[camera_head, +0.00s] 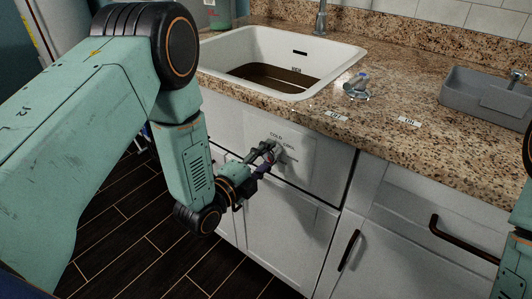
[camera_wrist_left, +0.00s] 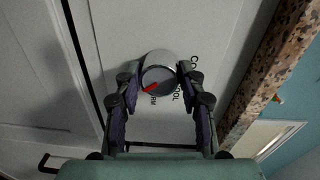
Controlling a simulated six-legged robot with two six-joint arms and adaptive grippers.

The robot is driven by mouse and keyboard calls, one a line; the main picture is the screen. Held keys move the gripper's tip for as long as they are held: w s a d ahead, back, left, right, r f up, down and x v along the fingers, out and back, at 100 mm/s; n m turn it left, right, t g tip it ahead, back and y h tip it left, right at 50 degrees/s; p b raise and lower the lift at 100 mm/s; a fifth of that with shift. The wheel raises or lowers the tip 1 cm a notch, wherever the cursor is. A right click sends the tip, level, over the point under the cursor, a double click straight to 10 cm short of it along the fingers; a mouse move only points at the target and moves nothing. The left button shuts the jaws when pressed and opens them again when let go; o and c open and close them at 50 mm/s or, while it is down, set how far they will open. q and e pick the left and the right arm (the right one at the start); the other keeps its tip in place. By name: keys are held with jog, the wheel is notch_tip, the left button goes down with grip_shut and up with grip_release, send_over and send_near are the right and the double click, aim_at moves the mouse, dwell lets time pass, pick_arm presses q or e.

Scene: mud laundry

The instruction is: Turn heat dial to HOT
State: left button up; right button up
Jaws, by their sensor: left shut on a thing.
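The heat dial is a round grey knob on a pale panel of the cabinet front, below the counter edge. In the head view it is mostly behind my left gripper (camera_head: 266,153), with COLD and COOL lettering above it. In the left wrist view the dial (camera_wrist_left: 158,80) sits between the two fingers of my left gripper (camera_wrist_left: 157,84), which is shut on it. Its red pointer (camera_wrist_left: 151,88) points toward lettering ending in RM. No HOT label can be read. My right gripper is out of view.
A white sink (camera_head: 335,62) is set in the granite counter (camera_head: 390,130) above the dial. A small tap-like fitting (camera_head: 360,87) and a grey basin (camera_head: 480,100) stand to its right. Cabinet doors have dark handles (camera_head: 349,250). The dark floor (camera_head: 130,235) is clear.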

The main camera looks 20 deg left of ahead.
pick_arm(q)
jog(key=shift+m, duration=0.7)
jog(key=o, duration=1.2)
jog(key=shift+s, duration=0.1)
jog(key=v, duration=1.2)
